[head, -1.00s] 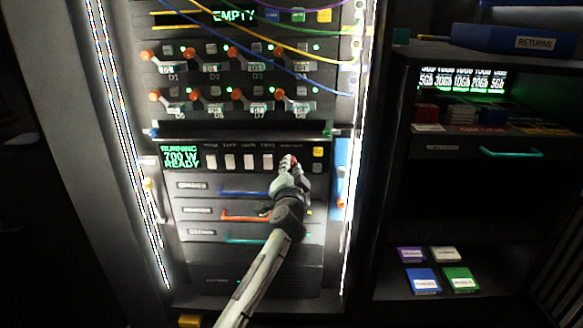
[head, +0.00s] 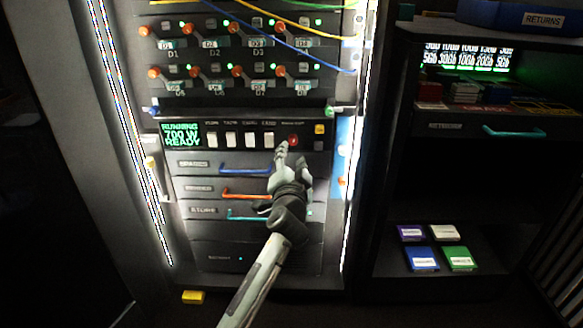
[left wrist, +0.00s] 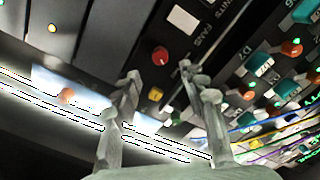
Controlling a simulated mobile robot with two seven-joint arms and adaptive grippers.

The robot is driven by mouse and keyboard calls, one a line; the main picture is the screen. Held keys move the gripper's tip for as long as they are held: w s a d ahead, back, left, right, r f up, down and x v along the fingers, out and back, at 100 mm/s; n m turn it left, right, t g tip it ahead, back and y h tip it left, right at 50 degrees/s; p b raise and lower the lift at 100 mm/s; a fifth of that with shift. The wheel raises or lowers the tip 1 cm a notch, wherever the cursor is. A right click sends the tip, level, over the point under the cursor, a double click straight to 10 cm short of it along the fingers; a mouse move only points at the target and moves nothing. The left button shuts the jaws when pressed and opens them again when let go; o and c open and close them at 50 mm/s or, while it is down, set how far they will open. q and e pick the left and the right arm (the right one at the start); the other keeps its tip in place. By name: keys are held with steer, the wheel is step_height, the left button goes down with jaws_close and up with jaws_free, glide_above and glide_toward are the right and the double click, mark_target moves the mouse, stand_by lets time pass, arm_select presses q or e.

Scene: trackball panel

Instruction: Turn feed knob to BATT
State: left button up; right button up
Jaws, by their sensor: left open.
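A round red knob (head: 293,140) sits on the dark control strip, right of a row of white switches; I take it for the feed knob. Its label is too small to read, so I cannot tell its setting. My left gripper (head: 282,149) is just below and left of the knob in the head view, open and empty. In the left wrist view the red knob (left wrist: 160,56) shows beyond and between the spread fingertips of my left gripper (left wrist: 160,72), with no visible contact. My right gripper is not in view.
A yellow button (head: 319,129) is right of the knob. A green display (head: 182,135) reads "RUNNING 700 W READY". Drawers with blue, orange and teal handles (head: 245,215) lie below. Orange-tipped levers and hanging cables are above. A shelf with colored boxes (head: 422,258) stands right.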

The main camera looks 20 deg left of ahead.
arm_select(q)
steer(key=v, duration=0.5)
steer(key=shift+s, duration=0.1)
